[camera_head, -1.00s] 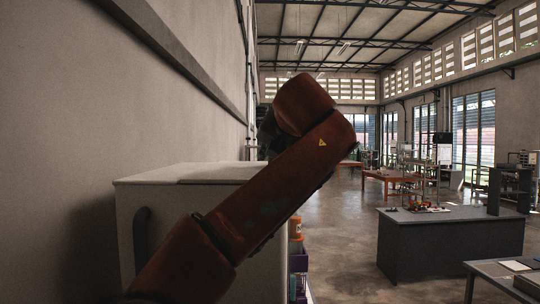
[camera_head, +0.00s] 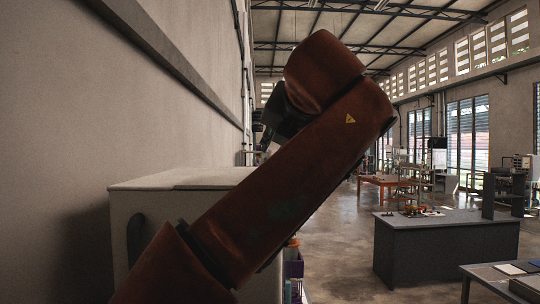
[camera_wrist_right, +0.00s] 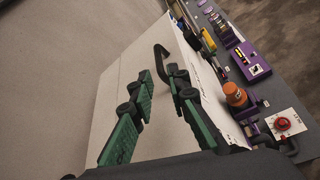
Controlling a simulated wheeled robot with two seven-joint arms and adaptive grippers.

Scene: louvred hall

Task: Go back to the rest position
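My reddish-brown right arm crosses the middle of the head view. It rises from the lower left to an elbow at the upper centre. My right gripper (camera_head: 263,135) is a small dark shape beyond the arm, mostly hidden by it. In the right wrist view my right gripper (camera_wrist_right: 159,78) shows two green-padded fingers, spread apart with nothing between them. They are over a pale box (camera_wrist_right: 112,92) with a dark curved handle. The same pale box (camera_head: 150,184) stands by the wall in the head view. My left gripper is not in view.
The wall (camera_head: 70,120) runs close along the left. A grey desk (camera_head: 445,250) stands right; open floor (camera_head: 340,235) lies between.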

